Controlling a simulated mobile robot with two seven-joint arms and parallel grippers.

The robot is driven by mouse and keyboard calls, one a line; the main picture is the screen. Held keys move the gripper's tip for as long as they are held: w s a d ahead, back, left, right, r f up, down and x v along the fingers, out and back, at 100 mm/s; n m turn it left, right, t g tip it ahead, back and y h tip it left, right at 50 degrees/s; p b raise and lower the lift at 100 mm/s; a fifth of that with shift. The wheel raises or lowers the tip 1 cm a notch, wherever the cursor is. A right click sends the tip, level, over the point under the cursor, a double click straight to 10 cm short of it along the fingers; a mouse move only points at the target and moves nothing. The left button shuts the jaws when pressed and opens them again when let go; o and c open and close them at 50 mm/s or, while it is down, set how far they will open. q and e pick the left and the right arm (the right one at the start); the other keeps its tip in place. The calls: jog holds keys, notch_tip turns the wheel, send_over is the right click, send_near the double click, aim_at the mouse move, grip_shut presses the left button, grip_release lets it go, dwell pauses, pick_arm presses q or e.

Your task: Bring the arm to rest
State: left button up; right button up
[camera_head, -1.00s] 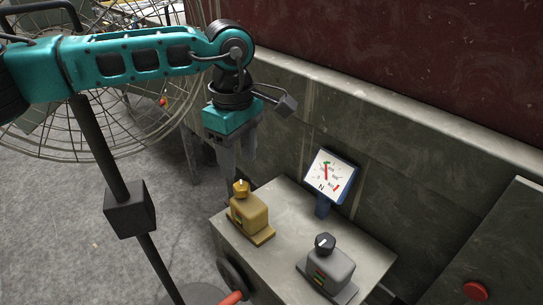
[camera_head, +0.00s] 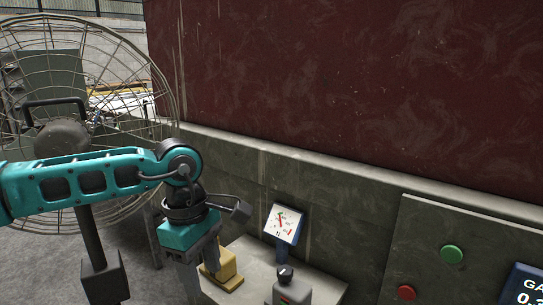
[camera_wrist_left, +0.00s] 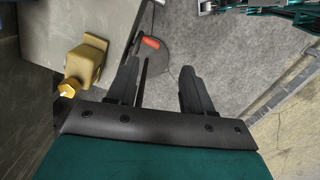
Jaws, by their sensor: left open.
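My teal left arm comes in from the left in the head view, and its gripper (camera_head: 199,275) points down at the left edge of the grey bench (camera_head: 245,257). In the left wrist view the two dark fingers (camera_wrist_left: 160,78) stand apart with nothing between them. A yellow box with a knob (camera_head: 228,268) is just right of the gripper in the head view, partly hidden by a finger. It also shows left of the fingers in the wrist view (camera_wrist_left: 85,62). My right gripper is not in view.
A grey box with a black knob (camera_head: 288,291) and a dial gauge (camera_head: 285,224) stand on the bench. A large caged fan (camera_head: 62,135) is behind my arm. A panel with a green button (camera_head: 452,254) and red button (camera_head: 406,293) is at right. A low wall runs behind.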

pick_arm(q)
jog(key=s+d+f+n+g+h, duration=0.1)
jog(key=s+d+n+g+h, duration=0.1)
jog(key=s+d+h, duration=0.45)
jog(key=s+d+f+n+g+h, duration=0.1)
jog(key=s+d+g+h, duration=0.2)
jog(key=d, duration=0.7)
jog(key=d+r+n+t+h, duration=0.3)
jog(key=d+r+n+h, duration=0.25)
jog(key=n+h, duration=0.5)
jog(key=w+a+f+n+t+y, duration=0.45)
jog(key=a+f+n+t, duration=0.35)
jog(key=n, duration=0.7)
jog(key=w+a+f+n+t+y, duration=0.35)
jog(key=a+n+t+y, duration=0.25)
jog(key=n+t, duration=0.7)
jog(key=s+a+f+n+g+y, duration=0.4)
jog(key=s+a+f+n, duration=0.2)
jog(key=f, duration=0.4)
jog(key=s+a+f+n+g+y, duration=0.3)
jog(key=s+a+f+n, duration=0.4)
jog(key=f, duration=0.3)
jog(key=shift+s+a+n+g+y, duration=0.25)
jog(key=shift+a+n+g+y, duration=0.15)
jog(key=shift+a+n+y, duration=0.25)
